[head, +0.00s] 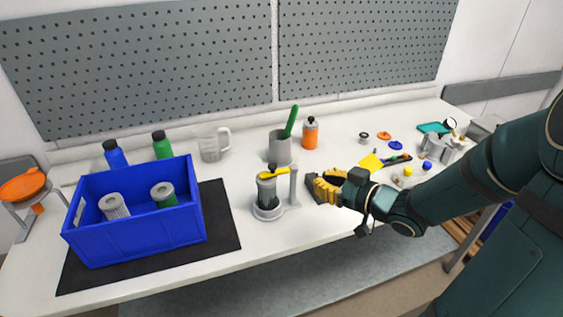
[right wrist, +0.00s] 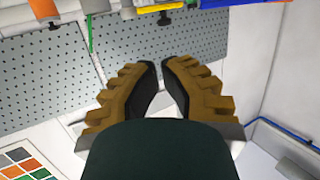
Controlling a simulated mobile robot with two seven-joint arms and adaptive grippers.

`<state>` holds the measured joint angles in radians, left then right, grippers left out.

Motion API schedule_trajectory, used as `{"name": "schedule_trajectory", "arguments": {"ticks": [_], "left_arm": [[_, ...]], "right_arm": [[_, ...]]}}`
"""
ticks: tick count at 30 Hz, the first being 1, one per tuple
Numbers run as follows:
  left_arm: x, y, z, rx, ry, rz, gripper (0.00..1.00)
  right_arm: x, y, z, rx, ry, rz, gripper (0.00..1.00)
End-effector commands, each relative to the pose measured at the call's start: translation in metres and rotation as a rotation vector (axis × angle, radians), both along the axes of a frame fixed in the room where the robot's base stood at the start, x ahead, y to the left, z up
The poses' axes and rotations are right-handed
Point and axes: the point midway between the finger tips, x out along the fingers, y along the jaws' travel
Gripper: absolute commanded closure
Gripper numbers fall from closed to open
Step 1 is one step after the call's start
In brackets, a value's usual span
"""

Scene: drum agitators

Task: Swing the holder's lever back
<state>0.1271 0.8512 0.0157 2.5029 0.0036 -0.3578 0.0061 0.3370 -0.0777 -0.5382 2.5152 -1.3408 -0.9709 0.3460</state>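The holder (head: 268,212) stands near the table's front edge, with a round light-grey base and a post (head: 294,186) on its right side. A dark grey piece sits upright in it. Its yellow lever (head: 272,174) lies across the top, from beside the post to the left. My right gripper (head: 314,187) is just right of the post, apart from the lever. In the right wrist view its fingers (right wrist: 160,66) are nearly together, with only a slim gap and nothing held. My left gripper is not in view.
A blue crate (head: 135,236) with two filter-like cylinders stands on a black mat (head: 222,212) at left. Behind the holder are a grey cup (head: 279,150) with a green tool and an orange bottle (head: 310,135). Small parts lie at right. The table just left of the holder is clear.

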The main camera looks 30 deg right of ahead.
Motion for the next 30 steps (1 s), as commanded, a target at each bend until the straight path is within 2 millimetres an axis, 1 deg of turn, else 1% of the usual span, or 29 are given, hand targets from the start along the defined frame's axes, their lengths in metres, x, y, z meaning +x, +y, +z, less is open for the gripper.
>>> {"name": "schedule_trajectory", "arguments": {"ticks": [4,12,17,20,30], "left_arm": [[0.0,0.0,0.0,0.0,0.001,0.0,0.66],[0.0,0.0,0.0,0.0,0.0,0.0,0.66],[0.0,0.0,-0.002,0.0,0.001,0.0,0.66],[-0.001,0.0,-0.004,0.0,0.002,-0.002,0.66],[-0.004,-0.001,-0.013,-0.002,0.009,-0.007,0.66]], "right_arm": [[-0.005,-0.002,0.004,-0.005,-0.014,0.005,1.0],[-0.004,-0.002,0.004,-0.005,-0.013,0.006,1.0],[0.002,0.0,0.002,-0.006,-0.013,0.009,1.0],[0.013,0.003,-0.001,-0.007,-0.011,0.009,1.0],[0.076,0.019,-0.016,-0.006,-0.011,0.01,1.0]]}}
